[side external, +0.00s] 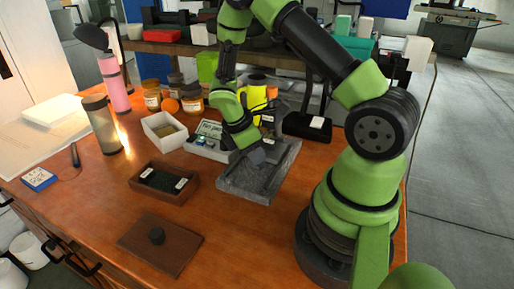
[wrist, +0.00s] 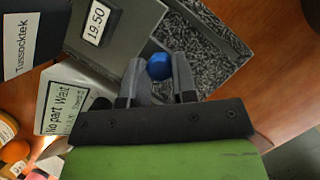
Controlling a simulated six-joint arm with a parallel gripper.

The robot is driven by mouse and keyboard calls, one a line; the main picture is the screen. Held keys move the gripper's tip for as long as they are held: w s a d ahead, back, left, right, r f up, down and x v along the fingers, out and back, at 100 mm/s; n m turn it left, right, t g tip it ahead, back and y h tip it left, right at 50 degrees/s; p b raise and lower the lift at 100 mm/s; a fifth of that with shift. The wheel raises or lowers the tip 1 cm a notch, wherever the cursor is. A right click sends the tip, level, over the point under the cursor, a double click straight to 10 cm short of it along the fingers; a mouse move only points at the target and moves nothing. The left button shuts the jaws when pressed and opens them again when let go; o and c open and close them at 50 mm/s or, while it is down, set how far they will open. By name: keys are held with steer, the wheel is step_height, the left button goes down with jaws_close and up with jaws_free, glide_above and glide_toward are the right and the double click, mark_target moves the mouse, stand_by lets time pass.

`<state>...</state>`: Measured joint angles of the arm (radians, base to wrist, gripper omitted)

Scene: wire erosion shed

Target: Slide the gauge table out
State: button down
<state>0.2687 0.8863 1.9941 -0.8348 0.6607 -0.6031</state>
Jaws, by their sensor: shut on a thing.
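A grey speckled stone-like base with a raised rim (side external: 232,187) stands on the wooden bench, left of my arm's base; I take it for the gauge's base. In the wrist view its speckled surface (wrist: 212,62) shows beyond my fingers. A round blue knob (wrist: 159,66) sits between the two fingertips of my gripper (wrist: 157,78), which is shut on it. What the knob is fixed to is hidden by the fingers. In the side view my gripper (side external: 252,160) is low over the base and hides the knob.
A grey part labelled 19.50 (wrist: 97,22) and a dark Tussocktek box (wrist: 30,35) lie close by in the wrist view. A dark wooden tray (side external: 163,181), a white box (side external: 164,131) and a wooden plate with a black knob (side external: 160,252) stand left.

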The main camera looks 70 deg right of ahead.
steer(key=a, duration=0.8)
steer(key=shift+a, duration=0.25)
steer(key=c, duration=0.9)
jaws_free()
steer(key=shift+r, duration=0.1)
steer(key=v, duration=0.9)
steer(key=shift+r, duration=0.35)
steer(key=shift+w+a, duration=0.1)
steer(key=s+a+r+m+t+y, duration=0.2)
steer(key=s+r+m+t, duration=0.3)
steer(key=r, duration=0.3)
steer(key=s+a+r+m+t+y, duration=0.1)
steer(key=s+r+m+t+y, duration=0.2)
steer(key=s+r+m+t, duration=0.2)
step_height(320, 180, up, 4)
steer(key=s+m, duration=0.1)
steer(key=m, duration=0.2)
steer(key=shift+s+a+f, duration=0.15)
steer(key=shift+s+a, duration=0.25)
